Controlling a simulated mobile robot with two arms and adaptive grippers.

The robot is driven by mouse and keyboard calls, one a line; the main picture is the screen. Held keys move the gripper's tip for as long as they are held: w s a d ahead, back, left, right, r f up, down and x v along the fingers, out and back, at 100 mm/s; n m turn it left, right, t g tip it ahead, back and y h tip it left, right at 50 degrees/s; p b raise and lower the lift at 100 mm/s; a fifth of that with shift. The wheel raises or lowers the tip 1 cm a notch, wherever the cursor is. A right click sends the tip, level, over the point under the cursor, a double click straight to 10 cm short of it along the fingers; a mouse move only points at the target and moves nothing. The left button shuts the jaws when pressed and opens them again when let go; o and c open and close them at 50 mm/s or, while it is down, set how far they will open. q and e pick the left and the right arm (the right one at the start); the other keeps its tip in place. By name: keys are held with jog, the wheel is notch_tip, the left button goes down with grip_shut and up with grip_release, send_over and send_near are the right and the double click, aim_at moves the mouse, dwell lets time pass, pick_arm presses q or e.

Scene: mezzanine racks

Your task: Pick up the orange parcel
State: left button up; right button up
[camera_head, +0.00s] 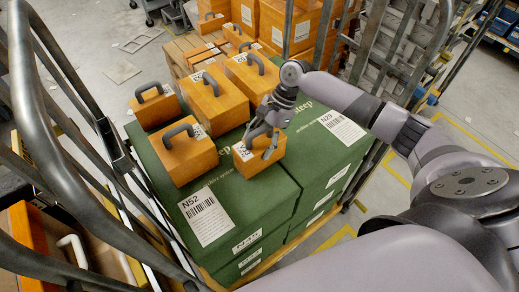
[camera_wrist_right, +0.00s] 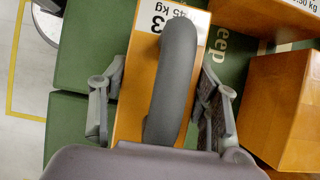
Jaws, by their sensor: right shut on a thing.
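A small orange parcel (camera_head: 258,158) with a white label and a dark grey handle is at the right end of a group of orange parcels, on or just above the green boxes; I cannot tell if they touch. My right gripper (camera_head: 264,136) comes down on it from above. In the right wrist view, the gripper's fingers (camera_wrist_right: 161,80) lie on both sides of this parcel (camera_wrist_right: 128,95), with its grey handle (camera_wrist_right: 172,75) between them. The gripper is shut on the parcel. My left gripper is not in view.
Other orange parcels with grey handles (camera_head: 186,152) (camera_head: 213,102) (camera_head: 155,106) stand close to the left and behind. The green boxes (camera_head: 240,205) fill a cart with grey metal rails (camera_head: 60,130). More orange boxes (camera_head: 290,25) stand behind. Bare green top lies right of the parcel.

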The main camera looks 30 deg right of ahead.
jog(key=shift+r, duration=0.1)
jog(key=c, duration=0.6)
notch_tip(320, 180, up, 20)
jog(key=shift+f+b, duration=0.1)
jog(key=shift+b, duration=1.1)
